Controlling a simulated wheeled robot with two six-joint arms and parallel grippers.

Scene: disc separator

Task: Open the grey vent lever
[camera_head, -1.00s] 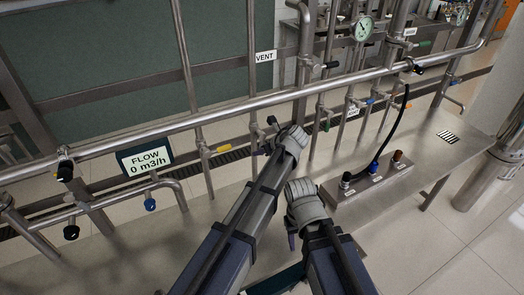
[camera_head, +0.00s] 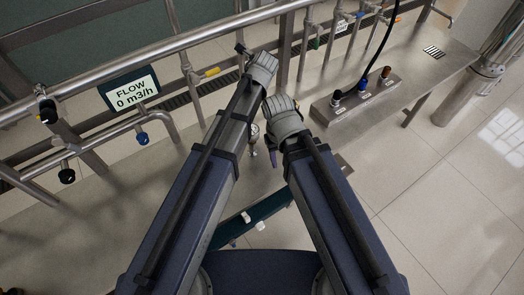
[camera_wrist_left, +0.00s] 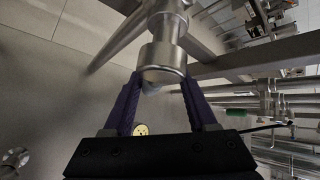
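My left gripper (camera_wrist_left: 162,95) is open in the left wrist view, with its two purple fingers on either side of a metal pipe end (camera_wrist_left: 162,62). A small greyish piece (camera_wrist_left: 151,88) shows just under that pipe end; I cannot tell whether it is the grey vent lever. In the head view my left wrist hides its own fingers, close beside a dark handle (camera_head: 242,48) on the pipework. No VENT label is in view now, so I cannot identify the lever surely. My right gripper (camera_head: 271,156) shows one purple finger below its wrist; its opening is hidden.
A FLOW display (camera_head: 129,93) reading 0 m3/h hangs on the left pipework. A yellow-handled valve (camera_head: 212,72) is left of my left wrist. A steel box (camera_head: 354,101) with several coloured connectors and a black hose stands at right. The floor at lower right is clear.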

